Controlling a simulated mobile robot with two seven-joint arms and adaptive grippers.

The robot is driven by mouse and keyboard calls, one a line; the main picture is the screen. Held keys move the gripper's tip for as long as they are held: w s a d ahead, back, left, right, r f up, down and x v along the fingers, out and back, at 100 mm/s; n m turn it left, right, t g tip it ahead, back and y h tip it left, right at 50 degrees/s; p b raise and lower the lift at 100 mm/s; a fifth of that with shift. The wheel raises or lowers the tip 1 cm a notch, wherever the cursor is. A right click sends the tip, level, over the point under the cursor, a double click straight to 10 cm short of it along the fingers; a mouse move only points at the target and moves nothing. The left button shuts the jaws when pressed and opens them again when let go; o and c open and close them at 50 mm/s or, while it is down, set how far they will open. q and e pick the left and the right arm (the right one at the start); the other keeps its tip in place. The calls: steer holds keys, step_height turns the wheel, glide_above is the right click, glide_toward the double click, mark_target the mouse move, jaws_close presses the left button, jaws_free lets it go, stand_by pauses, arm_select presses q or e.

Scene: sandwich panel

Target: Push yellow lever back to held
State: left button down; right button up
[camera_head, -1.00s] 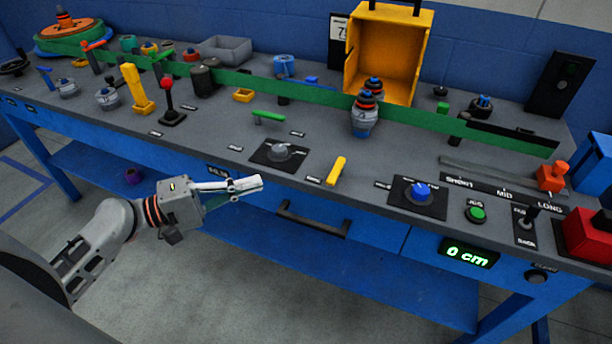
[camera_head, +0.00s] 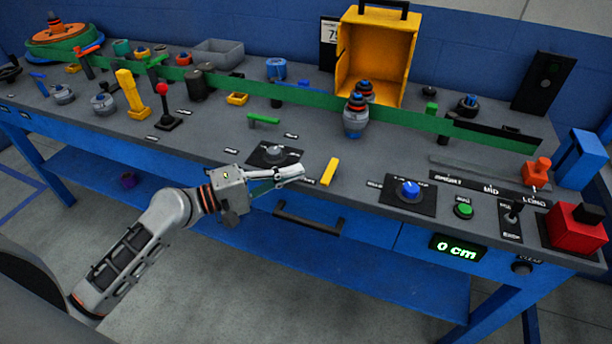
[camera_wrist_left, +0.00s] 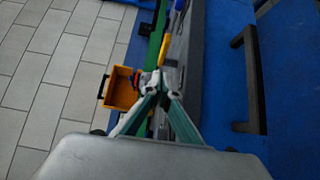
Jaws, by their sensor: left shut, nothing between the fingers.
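A small yellow lever (camera_head: 329,172) stands near the front edge of the bench, right of the black dial plate in the head view. It also shows in the left wrist view (camera_wrist_left: 163,54), just beyond the fingertips. My left gripper (camera_head: 300,172) is shut and empty, with its tips a short way left of the lever. A narrow gap shows between them in the head view. In the wrist view the fingers (camera_wrist_left: 158,78) meet at their tips, and I cannot tell there whether they touch the lever. My right gripper is not in view.
A dial on a black plate (camera_head: 273,154) sits behind my left gripper. A blue knob (camera_head: 409,190) is to the lever's right. A black drawer handle (camera_head: 308,222) is below the front edge. A yellow open box (camera_head: 347,65) stands at the back. The display (camera_head: 457,248) reads 0 cm.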

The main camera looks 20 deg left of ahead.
mark_target(325, 173)
arm_select(q)
steer(key=shift+s+d+p, duration=0.2)
steer(key=shift+d+p, duration=0.25)
steer(key=shift+d, duration=1.4)
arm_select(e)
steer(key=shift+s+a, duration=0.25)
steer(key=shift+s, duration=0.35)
